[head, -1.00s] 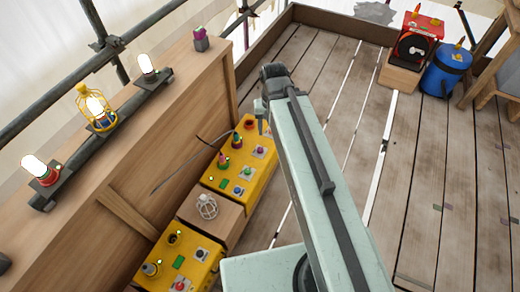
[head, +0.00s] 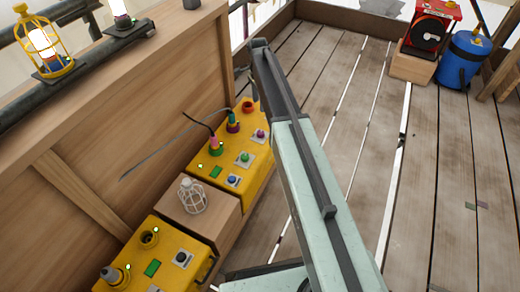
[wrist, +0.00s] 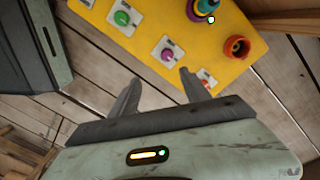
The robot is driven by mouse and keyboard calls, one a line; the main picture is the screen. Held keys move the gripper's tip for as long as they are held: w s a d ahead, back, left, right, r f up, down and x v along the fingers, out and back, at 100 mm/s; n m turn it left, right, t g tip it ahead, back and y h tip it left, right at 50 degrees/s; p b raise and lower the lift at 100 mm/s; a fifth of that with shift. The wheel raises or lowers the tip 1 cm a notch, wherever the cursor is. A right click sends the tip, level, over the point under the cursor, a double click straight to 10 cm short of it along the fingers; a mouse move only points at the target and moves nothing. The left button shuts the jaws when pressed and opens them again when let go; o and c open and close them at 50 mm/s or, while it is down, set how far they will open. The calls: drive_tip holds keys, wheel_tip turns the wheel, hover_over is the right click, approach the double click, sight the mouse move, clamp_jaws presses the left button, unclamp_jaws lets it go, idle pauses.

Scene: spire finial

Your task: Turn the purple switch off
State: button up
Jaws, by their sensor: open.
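The purple switch (head: 259,134) is a small round knob on a pale plate near the right edge of the far yellow box (head: 203,160). It also shows in the wrist view (wrist: 167,54), just beyond my fingertips and between their lines. My gripper (wrist: 158,84) is open and empty, with its two dark fingers apart. The fingers look apart from the knob, but the height between them is hard to judge. In the head view my arm hides the gripper. Whether the switch is on or off cannot be told.
A green switch (wrist: 122,18), a blue switch (head: 232,180) and an orange-red socket (wrist: 237,47) share the box. Cabled plugs (head: 216,146) stand there. A caged bulb (head: 191,197) rests on a wooden block. Lit lamps (head: 45,45) top the wall. Plank floor (head: 340,110) is open rightward.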

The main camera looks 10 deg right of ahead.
drive_tip(key=b, duration=0.8)
hover_over(260, 132)
wheel_tip(260, 132, down, 12)
drive_tip(key=shift+w+a+r, duration=0.1)
drive_tip(key=shift+a+r, duration=0.05)
drive_tip(key=f+b, duration=0.8)
drive_tip(key=shift+s+f, duration=0.2)
drive_tip(key=shift+r, duration=0.1)
clamp_jaws()
